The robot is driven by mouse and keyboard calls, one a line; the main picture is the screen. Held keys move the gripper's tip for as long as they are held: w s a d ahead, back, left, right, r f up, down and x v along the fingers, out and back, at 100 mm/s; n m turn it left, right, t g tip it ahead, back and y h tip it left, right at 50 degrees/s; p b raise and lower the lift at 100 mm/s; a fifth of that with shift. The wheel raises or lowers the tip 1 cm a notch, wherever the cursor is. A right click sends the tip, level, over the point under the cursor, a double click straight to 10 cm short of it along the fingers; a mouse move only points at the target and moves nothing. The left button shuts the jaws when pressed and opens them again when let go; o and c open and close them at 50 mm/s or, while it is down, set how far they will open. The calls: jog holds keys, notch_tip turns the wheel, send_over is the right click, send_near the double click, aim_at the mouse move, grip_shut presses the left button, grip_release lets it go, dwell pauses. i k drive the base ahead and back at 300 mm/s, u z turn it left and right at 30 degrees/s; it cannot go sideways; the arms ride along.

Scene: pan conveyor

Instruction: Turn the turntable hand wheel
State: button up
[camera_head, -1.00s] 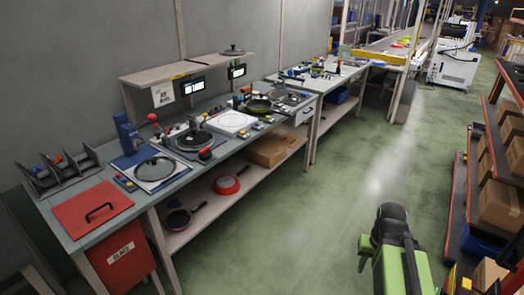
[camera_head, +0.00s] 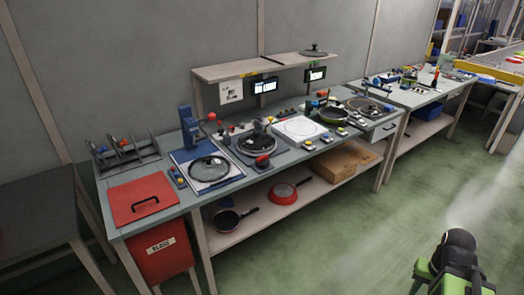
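The turntable (camera_head: 243,148) is a dark round plate on the long workbench, with a pan lid or similar dark round piece on it. A red knob (camera_head: 263,161) stands at its front edge and may belong to the hand wheel; the wheel itself is too small to make out. My green and black arm shows at the bottom right, over the floor and well away from the bench. The end of my arm (camera_head: 455,258) touches nothing I can see, and its fingers cannot be made out.
Left of the turntable are a glass lid (camera_head: 209,169) on a blue-edged fixture and a red bin (camera_head: 160,253). A white plate (camera_head: 300,130) lies to its right. A dark table (camera_head: 35,214) stands at the far left. The green floor (camera_head: 345,240) before the bench is clear.

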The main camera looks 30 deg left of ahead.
aim_at(263, 162)
jog(key=u, duration=0.65)
jog(key=i, duration=1.45)
jog(key=u, duration=0.85)
jog(key=k, duration=0.7)
jog(key=u, duration=0.2)
jog(key=i, duration=0.9)
jog(key=z, duration=0.1)
